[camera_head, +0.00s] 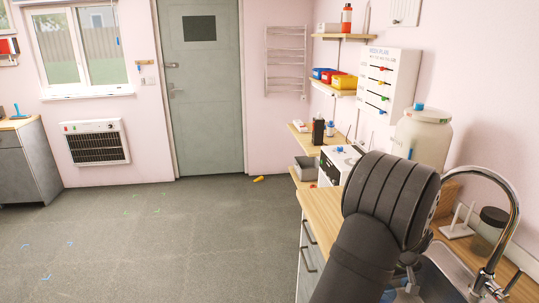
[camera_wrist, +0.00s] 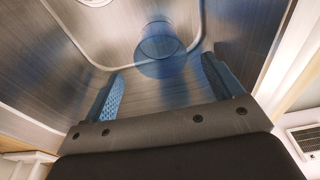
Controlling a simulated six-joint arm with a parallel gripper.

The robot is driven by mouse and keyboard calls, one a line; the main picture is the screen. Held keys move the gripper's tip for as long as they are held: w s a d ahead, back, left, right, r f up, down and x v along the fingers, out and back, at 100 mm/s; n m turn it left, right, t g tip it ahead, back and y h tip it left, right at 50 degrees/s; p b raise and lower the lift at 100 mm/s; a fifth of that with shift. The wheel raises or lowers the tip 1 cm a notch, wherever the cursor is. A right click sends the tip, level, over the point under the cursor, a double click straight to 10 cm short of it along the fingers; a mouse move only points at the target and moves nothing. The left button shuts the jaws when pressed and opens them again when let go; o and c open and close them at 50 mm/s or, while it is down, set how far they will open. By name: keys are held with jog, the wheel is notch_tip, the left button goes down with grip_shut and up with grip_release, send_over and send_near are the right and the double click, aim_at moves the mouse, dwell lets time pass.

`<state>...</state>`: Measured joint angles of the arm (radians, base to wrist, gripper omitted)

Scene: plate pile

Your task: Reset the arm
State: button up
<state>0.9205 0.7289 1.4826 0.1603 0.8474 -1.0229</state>
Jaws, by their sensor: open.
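My gripper (camera_wrist: 163,65) is open in the wrist view, with its two blue-padded fingers apart. No held object shows between the fingers. Beyond them is the brushed metal sink (camera_wrist: 90,35), with a round blue-tinted form in it that I cannot identify for sure. In the head view my dark arm reaches over the counter on the right and largely hides the gripper. The sink (camera_head: 449,268) shows partly behind the arm. No plate can be made out in either view.
A curved faucet (camera_head: 513,205) stands at the sink's right. A large white jar (camera_head: 424,138), a dark-lidded jar (camera_head: 488,228) and a white peg holder (camera_head: 457,229) stand around the arm. Wall shelves hold colored bins (camera_head: 343,81). The floor at left is mostly clear.

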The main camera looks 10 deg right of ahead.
jog(key=f, duration=0.5)
jog(key=w+f, duration=0.1)
jog(key=f, duration=0.2)
jog(key=shift+f, duration=0.25)
notch_tip(320, 180, up, 3)
jog(key=shift+r, duration=0.15)
jog(key=shift+w+r, duration=0.1)
jog(key=shift+r, duration=0.5)
